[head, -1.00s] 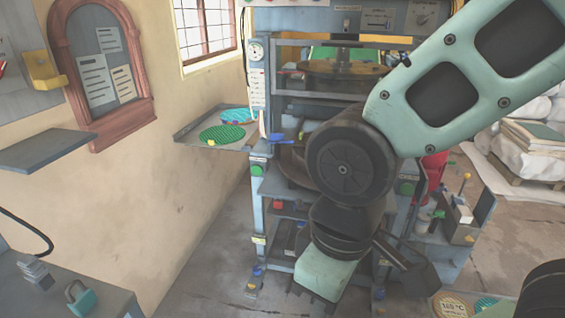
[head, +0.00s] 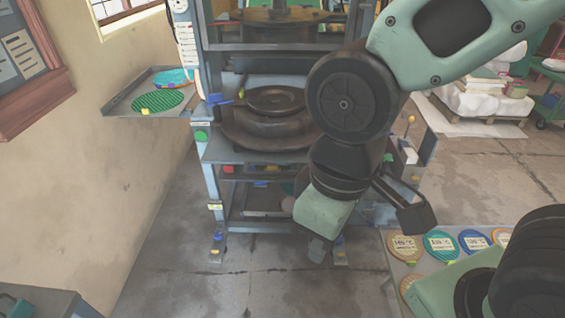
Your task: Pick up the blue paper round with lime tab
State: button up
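Two rounds lie on the grey side shelf (head: 116,105) left of the press. The nearer is a green round (head: 157,102) with a yellow tab. The farther is a light blue round (head: 172,78), partly covered along its near edge; I cannot make out a lime tab on it. A darker blue round (head: 472,241) with a pale label lies on the table at lower right; no lime tab shows on it. My gripper (head: 345,235) hangs below the wrist in front of the press, away from all the rounds. Its fingers are not clear, and I see nothing held.
The press (head: 215,150) stands ahead with a dark round platen (head: 273,100). Gold, teal and orange rounds lie on the right table (head: 395,285) beside the blue one. A grey bench corner (head: 40,300) is at lower left. Floor between bench and table is clear.

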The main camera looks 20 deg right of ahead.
aim_at(471, 241)
jog(key=z, duration=1.9)
jog(key=u, duration=1.8)
jog(key=l, duration=0.2)
jog(key=k+l, duration=0.15)
jog(key=l, duration=1)
